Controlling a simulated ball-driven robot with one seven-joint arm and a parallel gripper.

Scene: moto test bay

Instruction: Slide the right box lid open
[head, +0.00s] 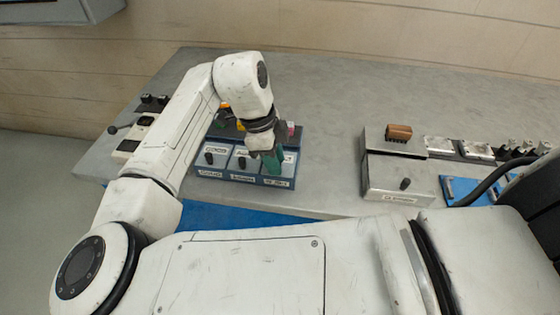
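A blue unit of three side-by-side boxes (237,179) stands on the grey bench, with small labels along its front. The left lid (216,151) and the middle lid (242,156) are pale, each with a black knob. The right box (279,183) is partly covered by my gripper (271,166). My gripper points down over the right box, with teal-green parts at its end. Its fingertips and the right lid's knob are not clear behind it. I cannot tell whether it touches the knob or how far the right lid is open.
Small coloured items, one orange (224,106) and one pink (290,128), show behind the boxes. A grey metal box (390,180) with a black knob and a brown block (398,132) stand to the right. The bench (330,100) is clear behind and between.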

